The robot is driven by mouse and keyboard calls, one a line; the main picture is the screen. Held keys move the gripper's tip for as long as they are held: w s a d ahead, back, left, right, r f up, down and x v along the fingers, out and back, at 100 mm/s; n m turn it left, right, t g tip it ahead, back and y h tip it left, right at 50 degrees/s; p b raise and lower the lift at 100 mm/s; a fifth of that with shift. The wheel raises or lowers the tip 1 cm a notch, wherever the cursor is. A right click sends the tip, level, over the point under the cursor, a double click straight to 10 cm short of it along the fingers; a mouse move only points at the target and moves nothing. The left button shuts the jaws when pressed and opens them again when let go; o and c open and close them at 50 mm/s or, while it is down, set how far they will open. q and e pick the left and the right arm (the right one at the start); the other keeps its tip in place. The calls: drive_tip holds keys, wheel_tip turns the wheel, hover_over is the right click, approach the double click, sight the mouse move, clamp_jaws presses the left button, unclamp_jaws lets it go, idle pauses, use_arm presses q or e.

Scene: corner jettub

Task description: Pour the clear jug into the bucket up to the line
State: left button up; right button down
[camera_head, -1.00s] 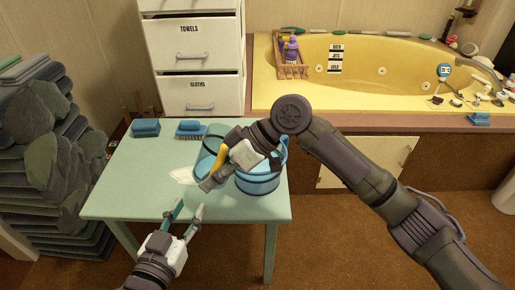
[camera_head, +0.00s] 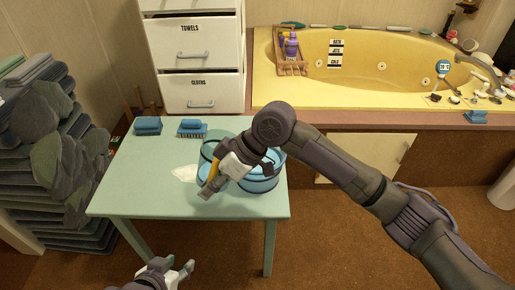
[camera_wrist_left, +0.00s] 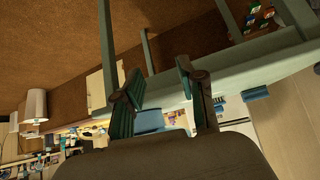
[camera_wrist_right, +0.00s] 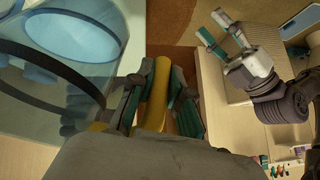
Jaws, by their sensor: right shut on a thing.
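My right gripper (camera_head: 210,186) is shut on the yellow handle (camera_wrist_right: 156,95) of the clear jug (camera_head: 207,150), over the table. My arm hides much of the jug in the head view. In the right wrist view the clear jug (camera_wrist_right: 45,75) fills the left side, its dark rim showing. The blue bucket (camera_head: 262,182) stands on the table, partly behind my right gripper; its line cannot be made out. My left gripper (camera_head: 181,266) is open and empty in front of the table, low in the head view; its spread fingers show in the left wrist view (camera_wrist_left: 163,95).
Dark folded towels (camera_head: 55,150) are stacked at left. Drawers (camera_head: 200,92) and the yellow tub (camera_head: 350,85) stand behind.

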drive_tip(key=shift+t+h, duration=0.5)
drive_tip(key=shift+h, duration=0.3)
drive_tip(key=f, duration=0.2)
drive_tip(key=a+f+p, duration=0.1)
drive_tip(key=f, duration=0.1)
drive_tip(key=shift+s+f, duration=0.1)
drive_tip(key=shift+s, duration=0.2)
use_arm(q)
drive_tip(key=s+a+f+g+y+p, duration=0.1)
drive_tip(key=s+a+g+p, duration=0.1)
drive_tip(key=s+g, duration=0.2)
drive_tip(key=shift+s+a+f+g+p, duration=0.25)
drive_tip(key=shift+s+g+p, duration=0.15)
drive_tip(key=shift+s, duration=1.4)
use_arm(e)
drive_tip(key=shift+s+a+f+t+h, duration=0.15)
drive_tip(key=shift+f+t+h, duration=0.15)
drive_tip(key=shift+f+h, duration=0.25)
drive_tip(key=shift+s+a+f+t+h, duration=0.15)
drive_tip(key=shift+f+t+h, duration=0.15)
drive_tip(key=shift+f+h, duration=0.25)
drive_tip(key=shift+w+f, duration=0.1)
